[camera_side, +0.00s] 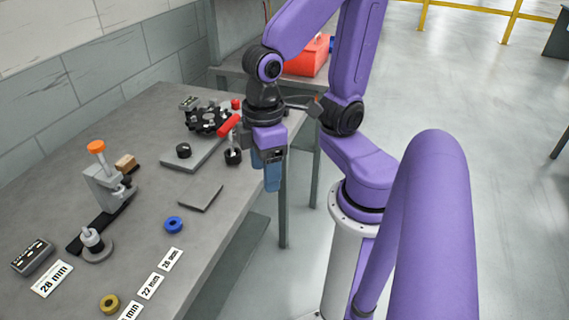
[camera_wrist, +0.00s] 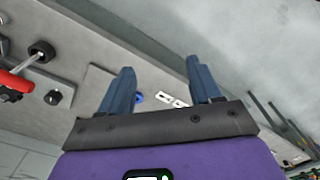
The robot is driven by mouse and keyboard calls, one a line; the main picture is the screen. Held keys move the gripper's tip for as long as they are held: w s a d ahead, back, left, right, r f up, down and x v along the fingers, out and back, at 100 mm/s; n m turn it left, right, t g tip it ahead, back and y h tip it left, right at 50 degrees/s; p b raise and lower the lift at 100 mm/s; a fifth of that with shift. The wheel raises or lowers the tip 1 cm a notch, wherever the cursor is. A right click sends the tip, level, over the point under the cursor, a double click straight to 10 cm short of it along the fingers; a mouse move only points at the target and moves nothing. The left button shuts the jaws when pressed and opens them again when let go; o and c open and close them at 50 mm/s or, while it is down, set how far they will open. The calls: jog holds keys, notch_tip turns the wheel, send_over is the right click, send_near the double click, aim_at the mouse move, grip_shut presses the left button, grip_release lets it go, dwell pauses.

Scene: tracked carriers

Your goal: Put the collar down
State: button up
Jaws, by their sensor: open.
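A blue collar (camera_side: 173,225) lies flat on the bench by the number cards in the side view. It also shows small in the wrist view (camera_wrist: 139,97), beside one finger. My gripper (camera_side: 271,186) has blue fingers pointing down at the bench's right edge, clear of the collars. In the wrist view my gripper (camera_wrist: 161,66) is open, with nothing between the fingers.
A thin grey plate (camera_side: 201,197) lies mid-bench. A red-handled tool (camera_side: 229,124) and a black fixture (camera_side: 207,119) stand close left of my gripper. An orange-topped clamp (camera_side: 104,182) stands farther left. Size cards (camera_side: 151,286) line the front edge.

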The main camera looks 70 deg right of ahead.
jog(key=s+n, duration=0.1)
jog(key=s+d+n, duration=0.1)
jog(key=s+n, duration=0.1)
jog(key=shift+s+d+r+n, duration=0.1)
jog(key=shift+s+d+n, duration=0.1)
jog(key=shift+d+n, duration=0.1)
dwell(1.9)
jog(key=m+t+y, duration=0.6)
jog(key=m+t, duration=0.1)
jog(key=t, duration=0.4)
send_near(91, 234)
jog(key=x, duration=0.3)
jog(key=shift+f, duration=0.35)
jog(key=shift+r+x, duration=0.15)
jog(key=shift+x, duration=1.25)
jog(key=shift+r+x, duration=0.15)
jog(key=shift+x, duration=1.2)
jog(key=shift+w+a, duration=0.1)
jog(key=shift+a, duration=0.1)
